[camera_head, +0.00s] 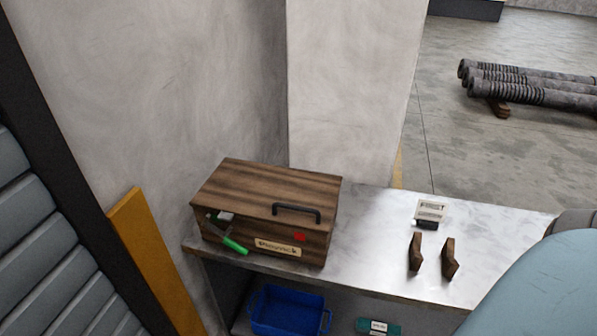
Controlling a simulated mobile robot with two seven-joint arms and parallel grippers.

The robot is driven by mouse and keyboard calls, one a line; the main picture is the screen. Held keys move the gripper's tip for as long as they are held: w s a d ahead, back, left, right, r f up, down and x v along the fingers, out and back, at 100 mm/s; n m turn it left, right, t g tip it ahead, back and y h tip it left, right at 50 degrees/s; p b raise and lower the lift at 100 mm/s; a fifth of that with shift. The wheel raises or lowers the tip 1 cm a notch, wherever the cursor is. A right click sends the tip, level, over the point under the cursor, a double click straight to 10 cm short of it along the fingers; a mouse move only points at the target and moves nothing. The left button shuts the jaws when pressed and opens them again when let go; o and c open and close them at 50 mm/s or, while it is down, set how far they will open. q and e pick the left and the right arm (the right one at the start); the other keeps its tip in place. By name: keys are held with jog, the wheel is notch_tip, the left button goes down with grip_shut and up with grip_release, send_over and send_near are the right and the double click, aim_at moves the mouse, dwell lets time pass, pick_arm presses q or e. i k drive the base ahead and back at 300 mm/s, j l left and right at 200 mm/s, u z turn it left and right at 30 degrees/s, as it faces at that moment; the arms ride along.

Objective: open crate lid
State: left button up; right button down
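A brown wooden crate (230,236) stands on the left end of a metal-topped bench. Its lid (258,188) is down and looks shut. A black bar handle (297,211) sits at the lid's front edge, right of the middle. A piece with a green grip (235,246) and grey metal parts is at the crate's left front; how it is attached is unclear. A red round mark (300,237) and a pale label (278,247) are on the front face. Neither of my grippers is in view.
The bench top (370,235) is clear just right of the crate. Farther right stand two brown upright pieces (448,258) and a small sign (430,211). A blue bin (288,311) sits below. A pale wall is close behind. A light blue rounded part fills the lower right corner.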

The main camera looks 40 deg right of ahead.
aim_at(297, 199)
jog(key=z, duration=1)
